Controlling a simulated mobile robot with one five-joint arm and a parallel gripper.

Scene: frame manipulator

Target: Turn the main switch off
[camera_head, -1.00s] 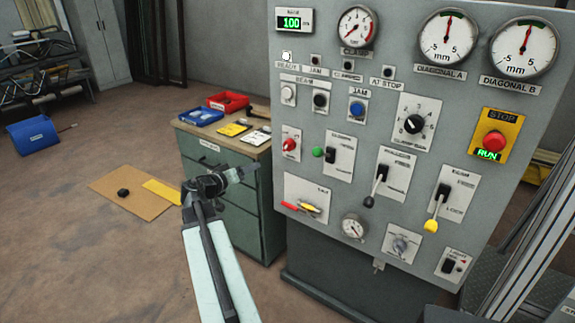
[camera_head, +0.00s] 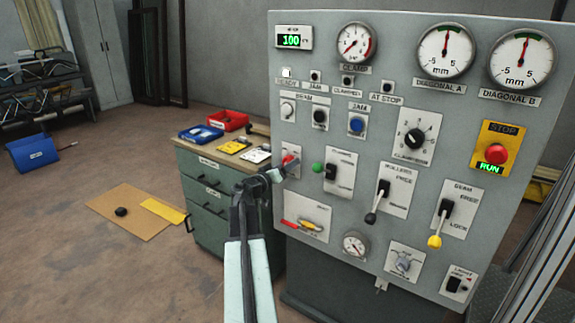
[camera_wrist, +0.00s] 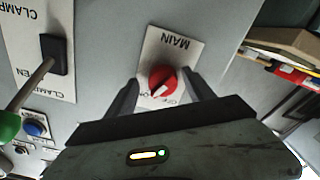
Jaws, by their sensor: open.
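The main switch is a red rotary knob (camera_wrist: 163,82) on a white plate marked MAIN (camera_wrist: 172,45), mounted on the grey control panel. In the wrist view the knob sits between the two fingers of my gripper (camera_wrist: 160,90), which are open, one on each side. I cannot tell whether either finger touches the knob. In the head view the red main switch (camera_head: 289,160) is at the panel's left edge, partly covered by my gripper (camera_head: 285,170).
A clamp lever with a green knob (camera_head: 317,168) stands out just right of the main switch. A green drawer cabinet (camera_head: 215,195) with trays on top stands left of the panel. A red stop button (camera_head: 496,154) is at the far right.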

